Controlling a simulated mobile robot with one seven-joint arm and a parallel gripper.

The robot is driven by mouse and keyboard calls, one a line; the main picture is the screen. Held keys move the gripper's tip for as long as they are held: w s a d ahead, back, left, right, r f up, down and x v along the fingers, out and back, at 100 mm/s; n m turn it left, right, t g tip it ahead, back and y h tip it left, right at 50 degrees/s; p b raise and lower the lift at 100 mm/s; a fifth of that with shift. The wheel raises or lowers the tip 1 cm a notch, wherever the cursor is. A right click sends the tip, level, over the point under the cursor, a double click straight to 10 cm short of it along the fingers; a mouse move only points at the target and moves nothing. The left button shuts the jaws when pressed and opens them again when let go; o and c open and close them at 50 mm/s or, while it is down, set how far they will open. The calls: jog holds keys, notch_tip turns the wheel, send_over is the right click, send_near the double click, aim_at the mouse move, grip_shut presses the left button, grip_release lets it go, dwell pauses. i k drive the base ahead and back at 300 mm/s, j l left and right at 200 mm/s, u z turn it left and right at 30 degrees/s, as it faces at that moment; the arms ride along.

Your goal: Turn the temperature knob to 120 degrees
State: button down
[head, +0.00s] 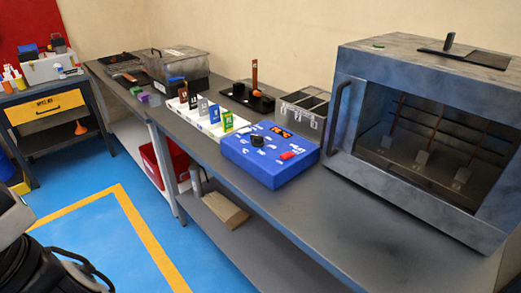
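A blue control box (268,166) sits on the grey workbench, left of the large oven. A black round knob (257,141) stands on its sloped top, at the left. White markings surround the knob, too small to read. A small display with orange digits (281,133) is near the box's back edge; I cannot read its value. A red switch or button (287,155) is at the front right of the panel. The knob's pointer direction is too small to tell. My gripper is not in view; dark and pale parts at the lower left appear to be mine.
A white rack (202,119) with coloured tags is left of the box. A grey divided bin (300,107) is behind it. The bench front (335,215) is clear, as is the blue floor (90,225).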

aim_at(257, 141)
jog(key=i+j+z, duration=0.25)
jog(key=j+z, duration=0.3)
jog(key=i+j+z, duration=0.25)
jog(key=j, duration=0.2)
jog(key=k+l, duration=0.05)
jog(key=k, duration=0.05)
